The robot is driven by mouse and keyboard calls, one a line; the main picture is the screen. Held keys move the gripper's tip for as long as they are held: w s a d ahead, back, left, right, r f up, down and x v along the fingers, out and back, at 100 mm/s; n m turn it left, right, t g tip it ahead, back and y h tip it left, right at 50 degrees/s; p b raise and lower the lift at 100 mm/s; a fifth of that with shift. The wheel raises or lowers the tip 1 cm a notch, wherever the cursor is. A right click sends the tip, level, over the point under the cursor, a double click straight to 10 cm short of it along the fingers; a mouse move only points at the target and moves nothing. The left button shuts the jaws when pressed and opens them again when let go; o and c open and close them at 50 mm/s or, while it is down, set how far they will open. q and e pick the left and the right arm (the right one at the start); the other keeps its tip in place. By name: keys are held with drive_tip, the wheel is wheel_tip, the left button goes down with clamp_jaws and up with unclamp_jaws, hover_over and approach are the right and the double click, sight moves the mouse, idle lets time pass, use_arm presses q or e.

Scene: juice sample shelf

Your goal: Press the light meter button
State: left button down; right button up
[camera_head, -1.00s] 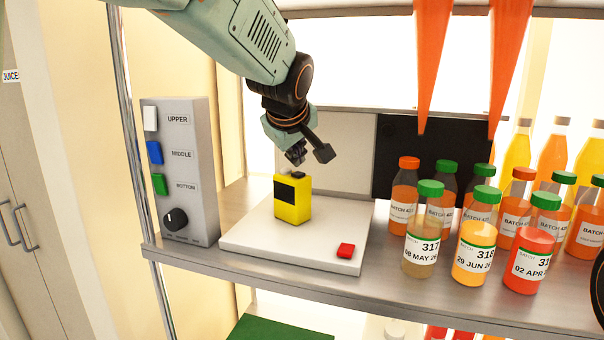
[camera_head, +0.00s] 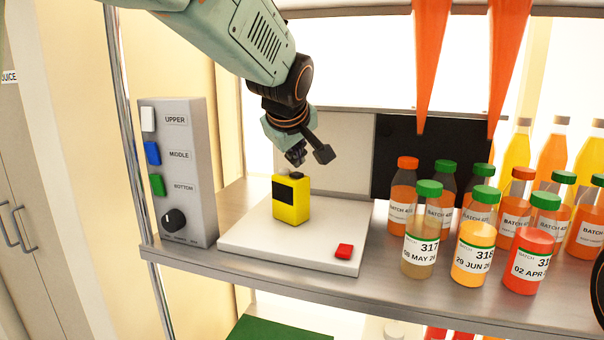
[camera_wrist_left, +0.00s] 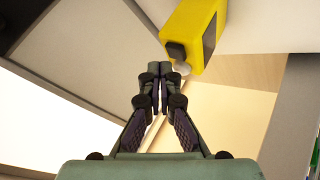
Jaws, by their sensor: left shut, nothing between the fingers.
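The light meter (camera_head: 291,204) is a small yellow box with a dark display on its front. It stands upright on a white board on the shelf. A dark button (camera_head: 296,175) sits on its top. My left gripper (camera_head: 296,158) is shut and empty, just above the meter's top. In the left wrist view the shut fingertips (camera_wrist_left: 153,72) are close beside the dark button (camera_wrist_left: 176,50) and a pale round part on the yellow meter (camera_wrist_left: 193,28). Whether they touch the button I cannot tell.
The white board (camera_head: 270,246) also carries a red button (camera_head: 344,251). A grey control box (camera_head: 184,205) with coloured buttons and a knob stands left. Several juice bottles (camera_head: 475,262) stand right. Two orange cones (camera_head: 430,60) hang above. A dark panel (camera_head: 395,160) stands behind.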

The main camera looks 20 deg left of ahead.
use_arm(q)
drive_tip(key=shift+s+a+f+b, duration=0.1)
drive_tip(key=shift+s+f+b, duration=0.1)
drive_tip(key=shift+f+b, duration=0.15)
drive_tip(key=shift+w, duration=0.15)
drive_tip(key=shift+f, duration=0.15)
drive_tip(key=shift+f, duration=0.2)
idle(0.3)
drive_tip(key=shift+r, duration=0.15)
drive_tip(key=shift+r+p, duration=0.55)
drive_tip(key=shift+r, duration=0.1)
